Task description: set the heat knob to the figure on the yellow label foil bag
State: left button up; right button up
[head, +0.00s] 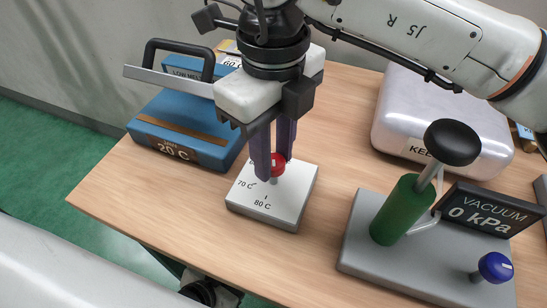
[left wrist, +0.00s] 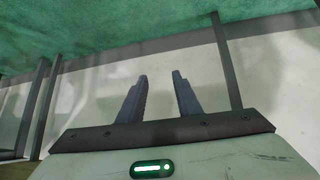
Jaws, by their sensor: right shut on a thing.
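The heat knob (head: 278,165) is red and sits on a white dial plate (head: 288,208) with marks reading 70 C and 80 C; other marks are hidden behind my fingers. My right gripper (head: 271,170) points down and is shut on the knob. I cannot tell which mark the knob points at. An item with a label reading 60 C (head: 232,61) is partly hidden behind my right gripper; I cannot tell whether it is the yellow label foil bag.
A blue device (head: 180,125) labelled 20 C, with a raised lid and black handle, stands left of the dial. A vacuum unit (head: 385,262) with a green cylinder, blue knob and 0 kPa display stands right. A pale case (head: 400,115) is behind it. Bare wood lies front left.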

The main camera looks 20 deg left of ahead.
jog(key=n+b, duration=0.1)
jog(key=n, duration=0.2)
jog(key=shift+n, duration=0.3)
jog(key=n+b, duration=0.1)
jog(key=n, duration=0.2)
jog(key=shift+n, duration=0.3)
jog(key=n, duration=0.3)
jog(key=shift+n+b, duration=0.35)
jog(key=shift+n, duration=0.05)
jog(key=n, duration=0.8)
jog(key=shift+r, duration=0.1)
jog(key=n, duration=0.4)
jog(key=shift+n, duration=0.3)
jog(key=n, duration=0.3)
jog(key=shift+n+p, duration=0.3)
jog(key=shift+n, duration=1.9)
